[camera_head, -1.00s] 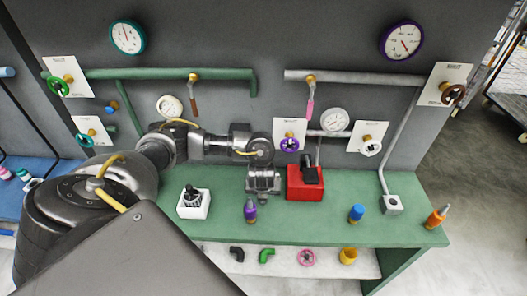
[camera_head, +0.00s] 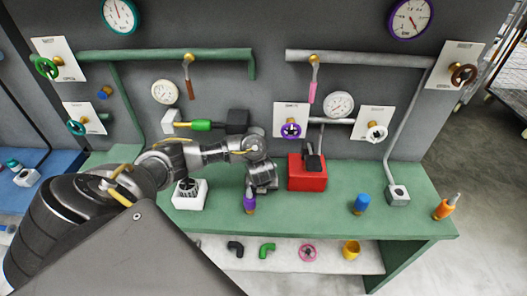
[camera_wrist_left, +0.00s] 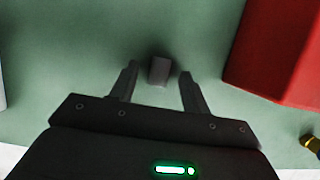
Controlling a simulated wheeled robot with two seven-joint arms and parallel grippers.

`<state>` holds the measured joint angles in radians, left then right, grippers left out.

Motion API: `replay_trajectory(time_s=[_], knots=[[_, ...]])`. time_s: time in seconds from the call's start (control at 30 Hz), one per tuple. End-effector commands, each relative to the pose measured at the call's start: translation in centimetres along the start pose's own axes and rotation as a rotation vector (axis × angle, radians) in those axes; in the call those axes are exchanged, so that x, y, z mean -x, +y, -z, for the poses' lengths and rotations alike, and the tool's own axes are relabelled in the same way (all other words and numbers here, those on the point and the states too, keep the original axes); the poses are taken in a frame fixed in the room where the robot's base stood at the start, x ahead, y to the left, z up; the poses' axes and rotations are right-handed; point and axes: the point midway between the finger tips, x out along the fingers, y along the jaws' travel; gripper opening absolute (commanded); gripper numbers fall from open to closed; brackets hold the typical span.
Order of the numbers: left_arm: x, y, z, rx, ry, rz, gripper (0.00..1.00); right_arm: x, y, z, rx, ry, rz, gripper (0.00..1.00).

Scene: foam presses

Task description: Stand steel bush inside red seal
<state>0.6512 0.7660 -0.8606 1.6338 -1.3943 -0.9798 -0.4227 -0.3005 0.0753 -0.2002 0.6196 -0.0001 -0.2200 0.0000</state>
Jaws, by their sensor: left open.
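My left gripper (camera_head: 263,187) is low over the green bench, just left of the red box. In the left wrist view its two fingers (camera_wrist_left: 157,88) are apart. A small dark grey block (camera_wrist_left: 159,71) lies between and just beyond the fingertips, with a gap on each side; it may be the steel bush, but I cannot tell for sure. In the head view it is hidden by the gripper. I cannot make out a separate red seal. The red box (camera_head: 307,175) carries a black part on top and shows at right in the wrist view (camera_wrist_left: 275,50). My right gripper is not in view.
On the green bench (camera_head: 310,215), a purple bottle (camera_head: 249,201) stands close to my gripper. A white holder (camera_head: 190,197) is at left, a blue bottle (camera_head: 361,204) and orange bottle (camera_head: 446,207) at right. Pipes and valves line the wall behind.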

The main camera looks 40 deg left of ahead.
Motion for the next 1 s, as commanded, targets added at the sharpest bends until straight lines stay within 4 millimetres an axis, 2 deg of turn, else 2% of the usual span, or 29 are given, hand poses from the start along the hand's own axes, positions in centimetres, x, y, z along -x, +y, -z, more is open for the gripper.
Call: replay_trajectory(time_s=[0.3, 0.67, 0.87, 1.0], knots=[[-0.4, 0.0, -0.1, 0.0, -0.001, 0.001, 0.46, -0.2, 0.1, 0.0, 0.0, 0.0, -0.001, 0.42], [-0.4, 0.0, -0.1, 0.0, -0.001, 0.001, 0.0, -0.2, 0.6, -0.1, 0.002, -0.001, -0.007, 0.42], [-0.4, 0.0, -0.1, 0.0, -0.001, 0.001, 0.0, -0.2, 0.6, -0.1, 0.002, -0.001, -0.007, 0.42], [0.8, -0.1, -0.6, 0.0, -0.003, 0.003, 0.0, 0.5, 0.6, 0.0, 0.002, -0.001, -0.007, 0.42]])
